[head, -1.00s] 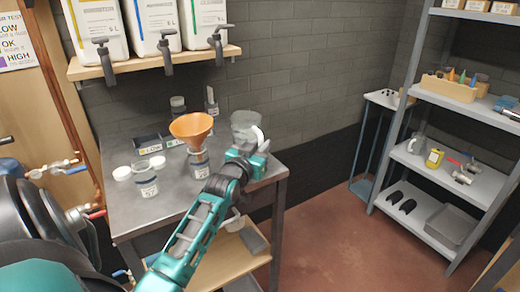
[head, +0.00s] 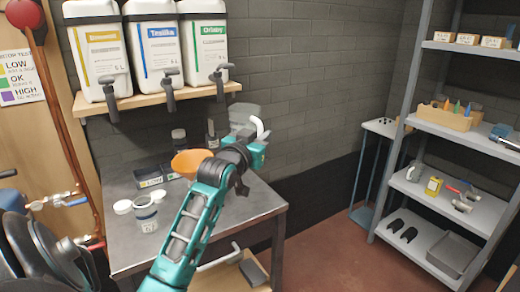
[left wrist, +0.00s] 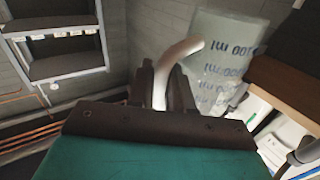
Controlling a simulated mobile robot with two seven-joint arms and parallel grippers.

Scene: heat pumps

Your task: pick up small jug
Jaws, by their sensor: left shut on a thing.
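The small jug (head: 243,112) is translucent and pale, with a white curved handle. In the head view it is held up above the back right of the metal table (head: 235,210), partly hidden behind my left gripper (head: 256,150). In the left wrist view the jug (left wrist: 222,62) shows dark ml markings, and its white handle (left wrist: 178,58) runs down between the dark fingers of the left gripper (left wrist: 160,88). The left gripper is shut on that handle. My right gripper is in neither view.
An orange funnel (head: 190,162) and a labelled jar (head: 146,213) are on the table, close to my left arm. Large canisters with taps stand on a wooden shelf (head: 150,98) above. A grey shelving rack (head: 455,120) stands at the right, with open floor before it.

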